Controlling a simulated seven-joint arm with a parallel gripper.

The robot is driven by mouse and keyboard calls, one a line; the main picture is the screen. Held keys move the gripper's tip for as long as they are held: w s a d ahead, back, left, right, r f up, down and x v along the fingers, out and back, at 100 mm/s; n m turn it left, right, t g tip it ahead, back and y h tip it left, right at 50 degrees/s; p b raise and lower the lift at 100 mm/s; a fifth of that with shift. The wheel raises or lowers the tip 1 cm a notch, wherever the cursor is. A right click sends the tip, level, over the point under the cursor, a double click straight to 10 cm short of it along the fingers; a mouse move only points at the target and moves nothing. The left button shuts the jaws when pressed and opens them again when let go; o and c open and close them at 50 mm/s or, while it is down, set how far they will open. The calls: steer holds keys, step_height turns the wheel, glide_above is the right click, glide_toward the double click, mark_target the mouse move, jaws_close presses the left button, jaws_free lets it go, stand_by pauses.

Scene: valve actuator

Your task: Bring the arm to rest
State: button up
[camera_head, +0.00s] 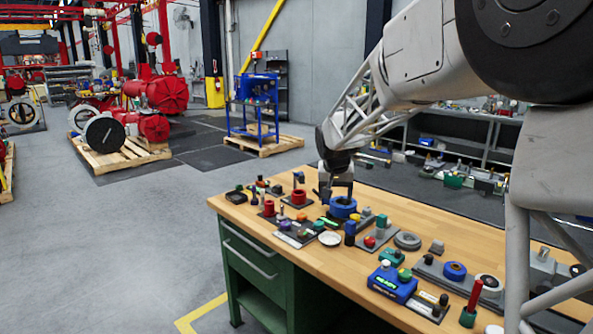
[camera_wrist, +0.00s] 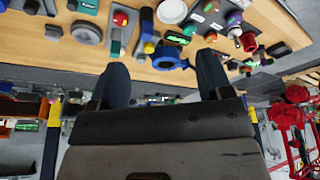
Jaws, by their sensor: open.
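My gripper (camera_head: 336,188) is over the wooden workbench (camera_head: 440,238) in the head view, close above a blue ring-shaped part (camera_head: 343,208). In the wrist view the two dark fingers of my gripper (camera_wrist: 163,75) stand wide apart with nothing between them. The blue part (camera_wrist: 172,56) shows beyond the fingertips there. I cannot tell from these views whether a finger touches it. My arm comes down from the upper right in the head view.
Many small parts crowd the bench: a red part (camera_head: 299,197), a white dish (camera_head: 329,240), a grey ring (camera_head: 407,241), a blue box (camera_head: 391,284) and a red-handled piece (camera_head: 471,302). Bare bench shows at the front left edge. Open floor (camera_head: 180,230) lies left.

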steer(key=s+d+r, duration=0.2)
steer(key=s, duration=0.5)
steer(key=s+d+r, duration=0.1)
steer(key=s, duration=0.6)
steer(key=s+d+f, duration=0.2)
steer(key=s+f, duration=0.1)
steer(key=s, duration=1.4)
steer(key=s+d+f+n+g, duration=0.1)
steer(key=s+d+f, duration=0.1)
steer(key=s, duration=1.6)
steer(key=shift+f+n+y, duration=0.3)
steer(key=shift+f, duration=0.4)
steer(key=shift+d, duration=0.1)
